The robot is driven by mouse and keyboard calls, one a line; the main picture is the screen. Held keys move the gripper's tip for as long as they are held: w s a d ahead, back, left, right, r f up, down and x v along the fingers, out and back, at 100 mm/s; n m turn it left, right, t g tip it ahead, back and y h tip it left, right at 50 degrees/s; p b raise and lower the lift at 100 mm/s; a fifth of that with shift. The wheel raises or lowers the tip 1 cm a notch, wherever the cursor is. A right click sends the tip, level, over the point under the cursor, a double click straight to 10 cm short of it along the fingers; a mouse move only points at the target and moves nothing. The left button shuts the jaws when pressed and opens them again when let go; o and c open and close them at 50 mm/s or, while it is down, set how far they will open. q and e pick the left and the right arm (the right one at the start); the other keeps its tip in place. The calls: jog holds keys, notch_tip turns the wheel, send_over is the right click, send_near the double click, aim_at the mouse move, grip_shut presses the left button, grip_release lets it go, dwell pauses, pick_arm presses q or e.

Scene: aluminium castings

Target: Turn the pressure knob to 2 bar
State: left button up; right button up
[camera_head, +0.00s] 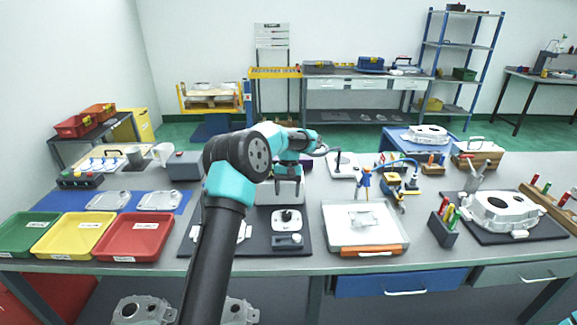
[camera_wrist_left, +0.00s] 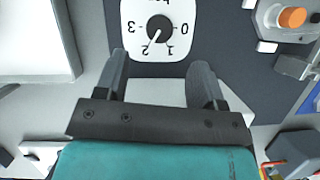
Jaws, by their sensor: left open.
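The pressure knob is a black round knob (camera_wrist_left: 160,27) with a white pointer line, on a white dial plate (camera_wrist_left: 183,40) numbered 0 to 3. In the left wrist view the dial appears upside down, and the pointer points at or very near the 2. In the head view the dial plate (camera_head: 278,223) lies on a dark mat, with the knob (camera_head: 287,215) small on it. My left gripper (camera_wrist_left: 159,62) is open and empty, its fingers apart just short of the dial. In the head view my left gripper (camera_head: 290,188) hangs behind the dial plate.
A grey block (camera_head: 288,241) sits in front of the dial. An orange knob (camera_wrist_left: 292,17) shows at the upper right of the wrist view. A white tray (camera_head: 340,237) stands right of the mat. Red (camera_head: 135,252), yellow and green trays are on the left.

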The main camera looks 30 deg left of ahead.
pick_arm(q)
jog(key=v, duration=0.9)
jog(key=shift+w+r, duration=0.15)
jog(key=shift+r, duration=0.15)
